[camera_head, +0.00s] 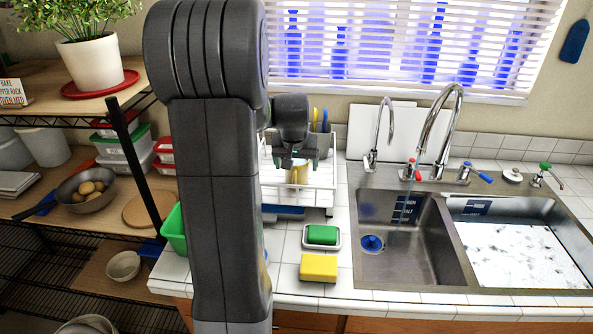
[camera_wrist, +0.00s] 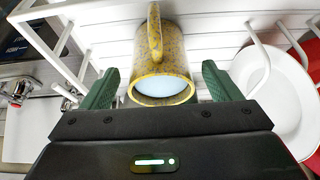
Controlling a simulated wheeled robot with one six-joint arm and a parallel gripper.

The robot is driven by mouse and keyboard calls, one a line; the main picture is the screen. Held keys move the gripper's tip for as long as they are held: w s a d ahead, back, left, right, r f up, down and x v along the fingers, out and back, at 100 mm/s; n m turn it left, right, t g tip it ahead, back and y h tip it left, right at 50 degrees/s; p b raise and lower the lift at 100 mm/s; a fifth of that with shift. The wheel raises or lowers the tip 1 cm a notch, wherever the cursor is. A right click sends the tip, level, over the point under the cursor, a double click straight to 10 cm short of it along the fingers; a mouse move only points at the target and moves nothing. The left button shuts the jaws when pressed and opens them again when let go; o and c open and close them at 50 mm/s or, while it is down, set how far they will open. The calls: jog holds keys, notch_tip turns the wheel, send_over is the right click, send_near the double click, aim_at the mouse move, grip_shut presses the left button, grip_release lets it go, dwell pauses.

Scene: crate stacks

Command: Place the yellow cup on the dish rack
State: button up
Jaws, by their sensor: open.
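The yellow cup (camera_wrist: 176,50) has a mottled yellow and grey outside and a pale inside. In the wrist view its mouth faces me and its handle points to the top of the picture. It sits in the white wire dish rack (camera_wrist: 262,62), and in the head view the cup (camera_head: 299,174) shows partly inside the rack (camera_head: 329,190), below my gripper (camera_head: 297,158). My gripper's green fingers (camera_wrist: 161,84) are apart, one on each side of the cup's mouth. They appear clear of the cup, and I cannot tell whether they touch it.
A white bowl or plate (camera_wrist: 283,95) and a red one stand in the rack close to the right finger. The sink (camera_head: 457,265) and taps are to the right.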

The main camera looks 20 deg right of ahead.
jog(key=v, duration=0.8)
jog(key=shift+c, duration=0.4)
dwell(0.8)
